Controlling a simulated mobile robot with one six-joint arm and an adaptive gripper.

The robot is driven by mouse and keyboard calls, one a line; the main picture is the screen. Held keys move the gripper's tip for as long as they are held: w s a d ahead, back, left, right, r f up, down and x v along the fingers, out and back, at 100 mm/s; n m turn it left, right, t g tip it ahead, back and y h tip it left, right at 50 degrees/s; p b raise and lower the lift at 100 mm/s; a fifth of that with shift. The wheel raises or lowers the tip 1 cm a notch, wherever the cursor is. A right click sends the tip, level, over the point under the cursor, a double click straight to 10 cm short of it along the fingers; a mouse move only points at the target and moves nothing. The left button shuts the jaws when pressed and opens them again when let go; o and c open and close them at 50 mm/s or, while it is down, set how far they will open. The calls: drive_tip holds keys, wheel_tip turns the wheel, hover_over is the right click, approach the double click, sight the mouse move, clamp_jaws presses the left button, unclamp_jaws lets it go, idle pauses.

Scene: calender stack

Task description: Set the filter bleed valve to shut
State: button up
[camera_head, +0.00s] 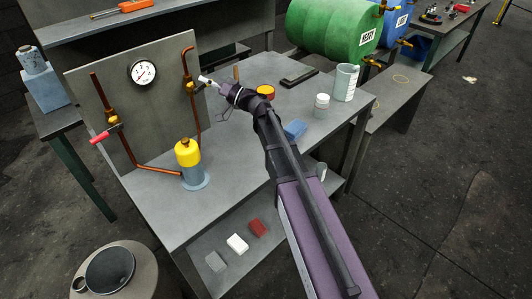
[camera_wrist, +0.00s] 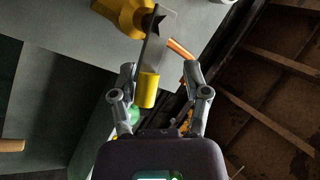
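A brass valve (camera_head: 190,87) sits on the right copper pipe of the upright panel. It shows at the top of the wrist view (camera_wrist: 125,14), with a grey metal lever ending in a yellow grip (camera_wrist: 148,90). My gripper (camera_wrist: 160,72) is open, with one finger on each side of the yellow grip and visible gaps. In the head view my gripper (camera_head: 208,82) is close to this valve and hides part of its lever. A second valve (camera_head: 111,117) with a red handle (camera_head: 105,133) is on the left pipe. No label shows which is the filter bleed valve.
A yellow-topped canister (camera_head: 187,153) stands on the bench (camera_head: 235,160) below the panel (camera_head: 150,75), joined to a copper pipe. A gauge (camera_head: 143,72) is on the panel. Cups, a blue block (camera_head: 295,129) and a black tool (camera_head: 299,77) lie right of my arm.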

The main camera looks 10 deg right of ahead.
drive_tip(key=n+p, duration=0.1)
drive_tip(key=r+n+g+p, duration=0.1)
drive_tip(key=n+h+p, duration=0.1)
drive_tip(key=shift+s+a+r+n+g, duration=0.2)
drive_tip(key=shift+s+a+n+g, duration=0.05)
drive_tip(key=shift+a+n+g, duration=0.1)
drive_tip(key=s+d+n+g+h+p, duration=0.15)
drive_tip(key=s+d+n+p, duration=0.35)
drive_tip(key=d, duration=0.7)
drive_tip(key=shift+s+d+f+m+g+h+b, duration=0.4)
drive_tip(key=shift+s+d+f+m+g+h, duration=0.45)
drive_tip(key=shift+s+f+m+h, duration=1.5)
drive_tip(key=shift+s+d+f+m+g+h+b, duration=0.35)
drive_tip(key=shift+s+d+f+m+g+h, duration=0.5)
drive_tip(key=shift+s+f+h, duration=1.7)
drive_tip(key=shift+s+d+f+m+g+h+b, duration=0.45)
drive_tip(key=shift+s+f+m+g+h, duration=0.85)
drive_tip(key=shift+s+f, duration=2.3)
drive_tip(key=shift+w+f, duration=0.35)
drive_tip(key=shift+w, duration=0.1)
